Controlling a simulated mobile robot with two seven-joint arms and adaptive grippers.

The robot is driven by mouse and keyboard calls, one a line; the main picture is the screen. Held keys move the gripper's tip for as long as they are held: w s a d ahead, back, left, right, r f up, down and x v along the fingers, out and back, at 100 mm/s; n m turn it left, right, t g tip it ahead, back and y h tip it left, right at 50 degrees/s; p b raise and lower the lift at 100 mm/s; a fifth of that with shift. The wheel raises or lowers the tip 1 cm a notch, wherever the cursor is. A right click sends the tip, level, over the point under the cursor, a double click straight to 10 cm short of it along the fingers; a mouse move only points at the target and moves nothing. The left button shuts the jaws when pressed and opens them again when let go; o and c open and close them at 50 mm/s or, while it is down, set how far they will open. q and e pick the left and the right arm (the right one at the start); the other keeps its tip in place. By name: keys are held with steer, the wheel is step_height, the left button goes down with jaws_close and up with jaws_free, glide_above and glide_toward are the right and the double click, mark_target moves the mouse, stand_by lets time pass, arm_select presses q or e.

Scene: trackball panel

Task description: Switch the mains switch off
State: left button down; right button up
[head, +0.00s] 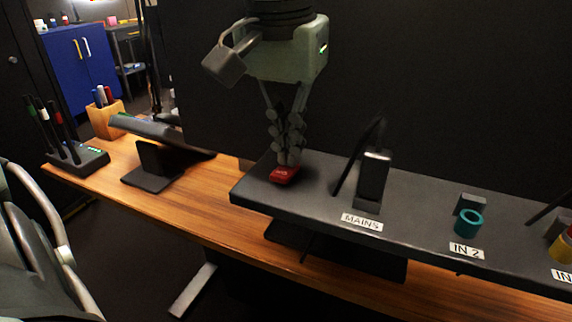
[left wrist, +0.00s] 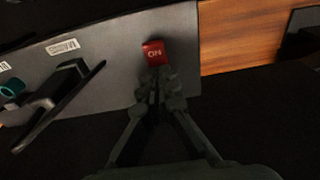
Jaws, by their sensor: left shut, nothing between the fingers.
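The mains switch is a red rocker (head: 285,174) at the left end of the dark panel (head: 320,190). In the left wrist view the red rocker (left wrist: 154,52) shows white lettering that reads "ON". My left gripper (head: 288,160) points down with its fingers shut and empty. Its fingertips are right at the rocker's back edge; I cannot tell whether they touch it. The left wrist view also shows the closed fingertips (left wrist: 157,76) next to the rocker. My right gripper is not in view.
Right of the rocker stands a black plug (head: 374,178) with a cable, behind the "MAINS" label (head: 362,222). A teal ring (head: 468,222) sits by "IN 2". A stand (head: 155,165), a pen cup (head: 105,117) and a pen rack (head: 75,160) are on the wooden desk at left.

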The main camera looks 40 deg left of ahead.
arm_select(q)
steer(key=shift+r+p, duration=1.7)
steer(key=shift+r, duration=0.65)
steer(key=shift+r+p, duration=0.5)
steer(key=shift+r, duration=0.5)
